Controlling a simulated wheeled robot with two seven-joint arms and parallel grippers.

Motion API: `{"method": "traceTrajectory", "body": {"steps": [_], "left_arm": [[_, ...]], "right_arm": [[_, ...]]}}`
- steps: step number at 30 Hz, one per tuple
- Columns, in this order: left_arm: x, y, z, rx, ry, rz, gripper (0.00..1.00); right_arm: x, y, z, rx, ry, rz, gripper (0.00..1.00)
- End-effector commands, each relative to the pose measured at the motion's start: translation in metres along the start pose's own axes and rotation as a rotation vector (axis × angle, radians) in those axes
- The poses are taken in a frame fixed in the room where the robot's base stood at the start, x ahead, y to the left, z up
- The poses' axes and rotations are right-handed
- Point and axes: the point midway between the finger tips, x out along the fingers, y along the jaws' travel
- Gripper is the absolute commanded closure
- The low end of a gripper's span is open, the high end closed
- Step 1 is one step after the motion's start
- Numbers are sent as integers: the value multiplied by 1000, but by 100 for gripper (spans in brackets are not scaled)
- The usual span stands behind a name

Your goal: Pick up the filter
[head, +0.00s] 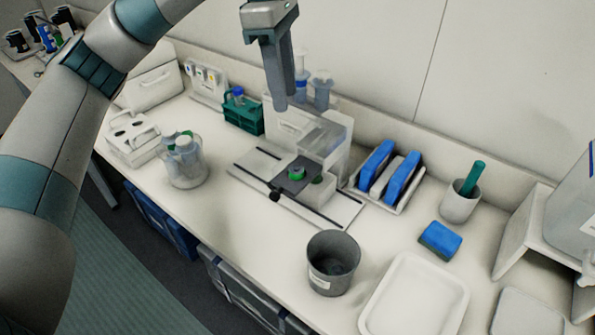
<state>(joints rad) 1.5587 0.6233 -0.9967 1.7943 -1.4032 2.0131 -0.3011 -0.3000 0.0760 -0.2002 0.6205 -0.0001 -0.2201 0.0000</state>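A small green round piece (296,173) sits on a dark square plate on the white bench device (262,160); it may be the filter, but I cannot tell for sure. My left gripper (283,104) hangs pointing down in front of the back wall, above and behind the green piece in the picture, and apart from it. Its fingers overlap from this angle, so their gap is hidden. Nothing shows held at its tips. My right gripper is out of view.
A grey beaker (332,264) and a white tray (416,299) stand in front. A jar (182,162) and a green rack (243,115) are left of the device. Blue-topped items (388,172), a sponge (440,240) and a cup (459,203) are right. Bench between jar and beaker is clear.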

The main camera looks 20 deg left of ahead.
Motion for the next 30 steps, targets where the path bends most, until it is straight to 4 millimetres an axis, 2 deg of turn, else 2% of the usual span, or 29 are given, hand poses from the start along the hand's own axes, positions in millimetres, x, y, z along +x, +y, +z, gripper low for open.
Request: {"method": "traceTrajectory", "body": {"steps": [8, 14, 23, 30], "left_arm": [[2, 0, 1, 1, -3, -2, 65], [13, -1, 2, 3, -4, -5, 65], [49, -1, 2, 3, -5, -7, 65], [84, -1, 1, 2, -3, -6, 65]], "right_arm": [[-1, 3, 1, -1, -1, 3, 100], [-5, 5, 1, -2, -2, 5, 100], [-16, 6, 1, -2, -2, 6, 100], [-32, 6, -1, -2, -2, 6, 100]]}}
